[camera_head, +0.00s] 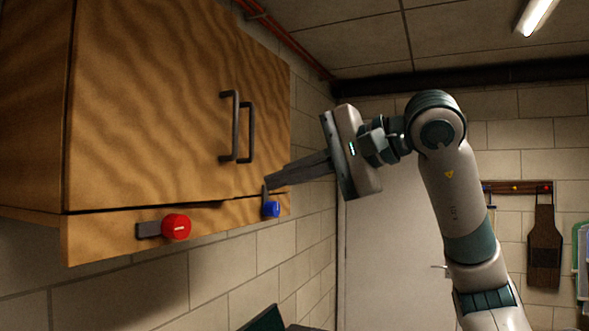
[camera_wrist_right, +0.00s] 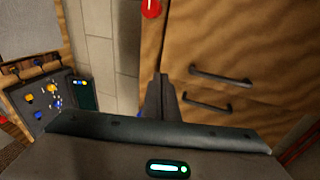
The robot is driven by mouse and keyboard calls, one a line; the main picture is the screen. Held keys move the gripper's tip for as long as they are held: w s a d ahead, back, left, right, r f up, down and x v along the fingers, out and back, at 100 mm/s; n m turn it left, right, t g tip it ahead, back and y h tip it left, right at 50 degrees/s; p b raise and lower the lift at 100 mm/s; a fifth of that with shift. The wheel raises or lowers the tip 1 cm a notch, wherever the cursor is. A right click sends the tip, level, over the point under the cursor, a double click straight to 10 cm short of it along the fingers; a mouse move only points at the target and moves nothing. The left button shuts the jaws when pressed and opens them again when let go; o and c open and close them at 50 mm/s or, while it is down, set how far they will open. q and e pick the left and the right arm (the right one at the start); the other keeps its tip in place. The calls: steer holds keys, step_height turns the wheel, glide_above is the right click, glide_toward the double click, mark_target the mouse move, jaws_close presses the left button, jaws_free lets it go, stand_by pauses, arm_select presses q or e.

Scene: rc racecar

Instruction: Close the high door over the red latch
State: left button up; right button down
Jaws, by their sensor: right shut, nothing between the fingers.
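The high wooden cabinet's left door (camera_head: 150,110), above the red latch (camera_head: 176,227), looks shut or nearly so. A dark gap runs along its lower edge, and I cannot tell whether it is flush. The red latch's grey bar points left, clear of the door. The blue latch (camera_head: 271,209) has its grey bar upright over the lower edge of the right door (camera_head: 271,120). My right gripper (camera_head: 267,181) is shut and empty, its tips by the blue latch; contact is unclear. In the wrist view the fingers (camera_wrist_right: 162,82) point toward the cabinet, and the red latch (camera_wrist_right: 151,8) shows. My left gripper is out of view.
Two dark handles (camera_head: 230,125) (camera_head: 247,132) stick out from the doors. A brick wall (camera_head: 210,270) lies below the cabinet. A pale door (camera_head: 390,240) and a wall rack (camera_head: 517,187) stand behind my right arm.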

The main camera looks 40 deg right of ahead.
mark_target(223, 190)
steer(key=p+x, duration=0.1)
steer(key=x, duration=0.2)
steer(key=p+x, duration=0.1)
steer(key=x, duration=0.2)
steer(key=r+p+x, duration=0.1)
steer(key=p+x, duration=0.1)
steer(key=x, duration=0.1)
steer(key=shift+w+a, duration=0.1)
steer(key=shift+w, duration=0.45)
steer(key=shift+f, duration=0.1)
steer(key=shift+w, duration=0.15)
steer(key=shift+w+a, duration=0.15)
steer(key=shift+w, duration=0.45)
steer(key=shift+w+a, duration=0.2)
steer(key=shift+w, duration=0.4)
steer(key=shift+s+d, duration=0.1)
steer(key=shift+s, duration=0.05)
